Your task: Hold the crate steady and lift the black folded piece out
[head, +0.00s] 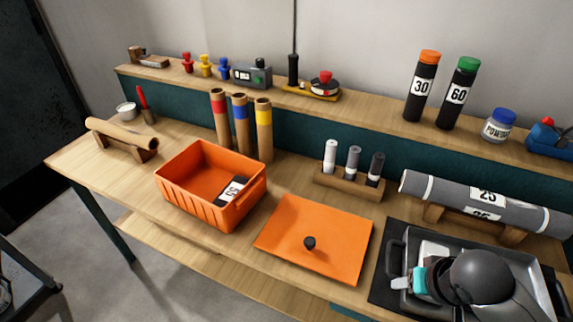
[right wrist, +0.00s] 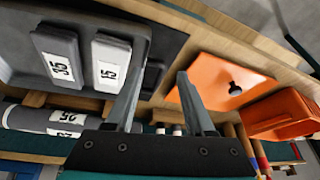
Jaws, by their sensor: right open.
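The orange crate (head: 186,203) stands open on the left part of the bench; part of it also shows at the right of the right wrist view (right wrist: 282,117). The black folded piece (head: 232,190) with a white label, apparently 55, lies inside at the crate's right end. My right gripper (head: 401,284) is over the dark tray at the bottom right, well away from the crate. In the right wrist view its two fingers (right wrist: 160,100) are apart with nothing between them. My left gripper is in neither view.
An orange lid (head: 327,222) with a black knob lies right of the crate. The dark tray (head: 393,262) holds labelled folded pieces (right wrist: 58,60). Cardboard tubes (head: 240,125) stand close behind the crate. A grey roll (head: 450,193) rests on a wooden cradle at the right.

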